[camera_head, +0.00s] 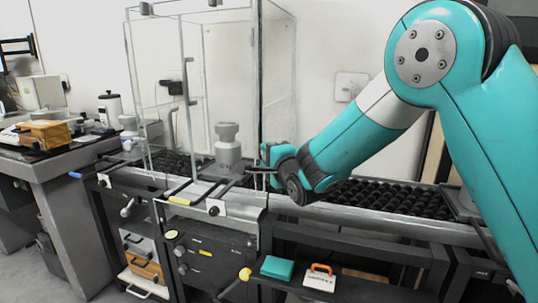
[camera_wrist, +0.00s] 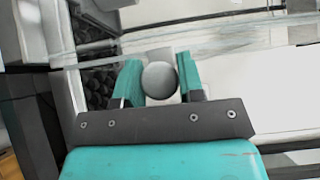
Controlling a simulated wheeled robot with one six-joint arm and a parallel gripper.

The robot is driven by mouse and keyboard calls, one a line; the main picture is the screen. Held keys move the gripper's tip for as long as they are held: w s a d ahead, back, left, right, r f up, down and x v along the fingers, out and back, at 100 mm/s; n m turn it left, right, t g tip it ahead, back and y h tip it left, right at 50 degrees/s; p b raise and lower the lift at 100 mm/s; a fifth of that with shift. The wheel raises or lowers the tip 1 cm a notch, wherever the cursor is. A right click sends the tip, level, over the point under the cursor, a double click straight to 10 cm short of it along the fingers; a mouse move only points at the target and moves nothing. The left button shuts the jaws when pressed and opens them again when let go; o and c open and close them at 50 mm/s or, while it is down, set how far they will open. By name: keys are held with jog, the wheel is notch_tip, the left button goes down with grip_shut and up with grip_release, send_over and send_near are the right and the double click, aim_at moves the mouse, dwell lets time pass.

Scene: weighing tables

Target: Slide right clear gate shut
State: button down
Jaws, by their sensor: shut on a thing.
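A tall clear enclosure stands on the middle table, and its right clear gate (camera_head: 279,75) shows as a see-through panel beside my arm. My gripper (camera_head: 266,156) is low at the gate's right side, close to a thin black bar. In the wrist view, my gripper (camera_wrist: 160,82) has its two teal fingers shut on a round grey knob (camera_wrist: 160,79). I cannot tell from the frames how the knob joins the gate. How far the gate stands open is also unclear, as its edges overlap other clear panels.
A grey weight (camera_head: 228,150) with a knobbed top stands within the enclosure area, just left of my gripper. A rail with black rollers (camera_head: 385,197) runs to the right. A lower shelf holds a teal block (camera_head: 277,267) and an orange-handled item (camera_head: 320,277).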

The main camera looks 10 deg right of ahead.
jog(key=shift+f+b, duration=0.8)
jog(key=shift+f, duration=1.05)
jog(key=c, duration=0.8)
grip_release()
jog(key=shift+o, duration=0.2)
jog(key=b+v, duration=0.4)
jog(key=v, duration=1.3)
jog(key=shift+s, duration=0.25)
jog(key=shift+d, duration=0.15)
